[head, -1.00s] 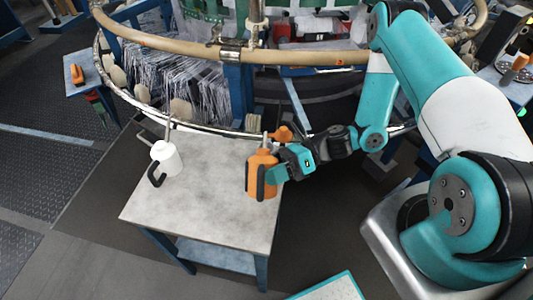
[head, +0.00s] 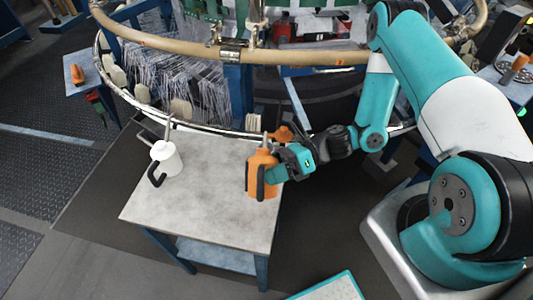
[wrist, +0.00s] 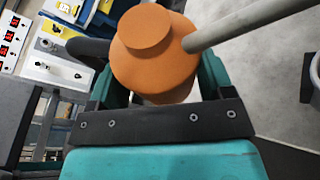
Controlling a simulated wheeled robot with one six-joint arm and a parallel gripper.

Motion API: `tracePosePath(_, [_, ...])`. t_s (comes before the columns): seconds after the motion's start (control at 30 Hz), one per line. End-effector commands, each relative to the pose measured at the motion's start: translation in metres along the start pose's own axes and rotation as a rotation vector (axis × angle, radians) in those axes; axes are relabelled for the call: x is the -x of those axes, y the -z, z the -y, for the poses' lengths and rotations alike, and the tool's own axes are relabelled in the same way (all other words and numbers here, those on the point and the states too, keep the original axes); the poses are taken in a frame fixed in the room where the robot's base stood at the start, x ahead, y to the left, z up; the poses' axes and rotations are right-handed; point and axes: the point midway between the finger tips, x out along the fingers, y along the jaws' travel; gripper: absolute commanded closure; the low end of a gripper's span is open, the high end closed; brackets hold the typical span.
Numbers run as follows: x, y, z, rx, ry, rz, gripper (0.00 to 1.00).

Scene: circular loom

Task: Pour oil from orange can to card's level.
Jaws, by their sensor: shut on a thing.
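The orange can (head: 261,176) is upright at the right part of the grey table (head: 200,215), with a black handle on its side and a thin spout. My gripper (head: 280,171) is shut on it from the right. In the wrist view the can's round orange top (wrist: 155,65) lies between the fingers of my gripper (wrist: 157,92), and its grey spout (wrist: 245,22) points up and right. I cannot tell whether the can's base touches the table. A white can (head: 167,160) with a black handle and spout stands on the table's left. I cannot make out the card or an oil level.
The circular loom's tan ring (head: 300,58) and lower metal rail (head: 205,127) run just behind the table. A small orange part (head: 283,133) shows behind the can. The table's middle and front are bare. A blue side table (head: 84,84) stands at left.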

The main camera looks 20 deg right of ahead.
Motion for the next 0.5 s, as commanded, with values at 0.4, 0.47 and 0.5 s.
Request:
tracePosePath(0.4, [-0.004,0.022,0.019,0.209,0.086,-0.055,0.83])
tracePosePath(0.47, [-0.005,0.025,0.022,0.24,0.098,-0.062,0.83])
tracePosePath(0.5, [-0.005,0.028,0.026,0.271,0.112,-0.07,0.83])
